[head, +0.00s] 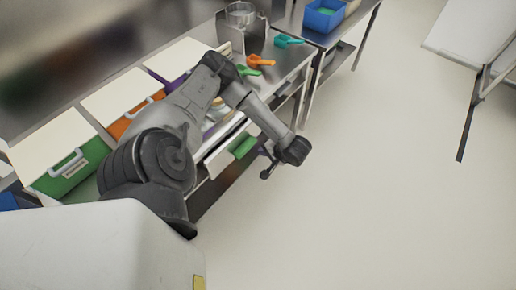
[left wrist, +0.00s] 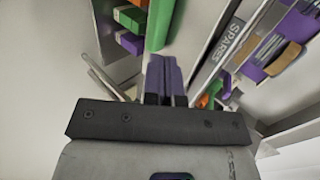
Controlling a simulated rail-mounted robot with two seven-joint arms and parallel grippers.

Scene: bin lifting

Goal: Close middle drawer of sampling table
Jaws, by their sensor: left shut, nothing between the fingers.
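The sampling table (head: 290,70) is a metal table along the wall at the left of the head view. A drawer (head: 222,148) stands pulled out from its front edge, with green and purple items at it. My arm hides part of it, and I cannot tell for sure whether it is the middle drawer. My left gripper (head: 268,168) is beside the drawer's outer side, pointing down, shut and empty. The left wrist view shows its fingers (left wrist: 165,88) together, with drawers and a "SPARES" label (left wrist: 228,40) beyond. Contact cannot be told. My right gripper is not in view.
Green (head: 70,170) and orange (head: 125,120) bins with pale tops line the table. Orange (head: 260,60) and teal (head: 288,40) scoops lie near a metal pot (head: 240,14). A blue bin (head: 324,14) stands on another table.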

